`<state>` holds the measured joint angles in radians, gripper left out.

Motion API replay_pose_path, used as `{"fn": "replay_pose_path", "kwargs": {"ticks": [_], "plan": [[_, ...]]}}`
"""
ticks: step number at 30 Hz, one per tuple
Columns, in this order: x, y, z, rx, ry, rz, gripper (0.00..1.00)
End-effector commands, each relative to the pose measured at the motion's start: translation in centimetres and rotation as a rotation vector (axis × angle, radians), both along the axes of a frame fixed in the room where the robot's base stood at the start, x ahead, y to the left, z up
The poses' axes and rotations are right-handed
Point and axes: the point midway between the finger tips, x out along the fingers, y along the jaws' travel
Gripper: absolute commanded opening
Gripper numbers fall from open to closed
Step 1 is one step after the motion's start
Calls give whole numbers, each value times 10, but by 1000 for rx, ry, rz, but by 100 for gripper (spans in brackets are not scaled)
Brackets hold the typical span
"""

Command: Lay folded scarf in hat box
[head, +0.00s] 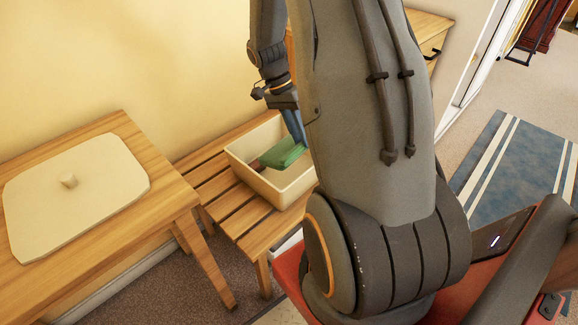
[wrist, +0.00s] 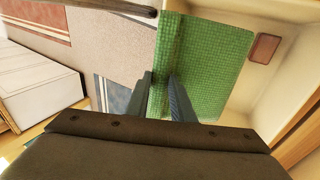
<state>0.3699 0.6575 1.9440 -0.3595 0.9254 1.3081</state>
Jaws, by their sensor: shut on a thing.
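The folded scarf (head: 284,151) is green with a woven texture. My gripper (head: 301,143) points down and is shut on one edge of it. In the wrist view the scarf (wrist: 213,65) spreads from between my fingers (wrist: 160,80) towards the box interior. The hat box (head: 276,196) is an open cream box on a slatted wooden bench. In the head view the scarf is over or within its opening; I cannot tell whether it touches the floor of the box. The box wall also shows at the right of the wrist view (wrist: 286,92). My arm hides the box's right side.
A small reddish-brown patch (wrist: 264,47) lies inside the box. A cream lid with a knob (head: 75,195) rests on the wooden table (head: 150,205) at left. The slatted bench (head: 208,187) has free room left of the box. A blue striped rug (head: 515,170) lies at right.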

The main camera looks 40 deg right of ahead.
Motion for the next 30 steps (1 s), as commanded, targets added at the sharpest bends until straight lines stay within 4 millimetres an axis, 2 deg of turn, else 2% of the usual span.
{"fn": "replay_pose_path", "kwargs": {"ticks": [3, 6, 13, 18, 30], "plan": [[-1, 1, -23, 1, 4, 1, 0], [-1, 0, -36, 1, 2, 3, 0], [0, 1, -53, 1, 0, 3, 0], [-1, 1, -76, 2, 2, 3, 0], [0, 0, -84, 1, -1, 3, 0]]}}
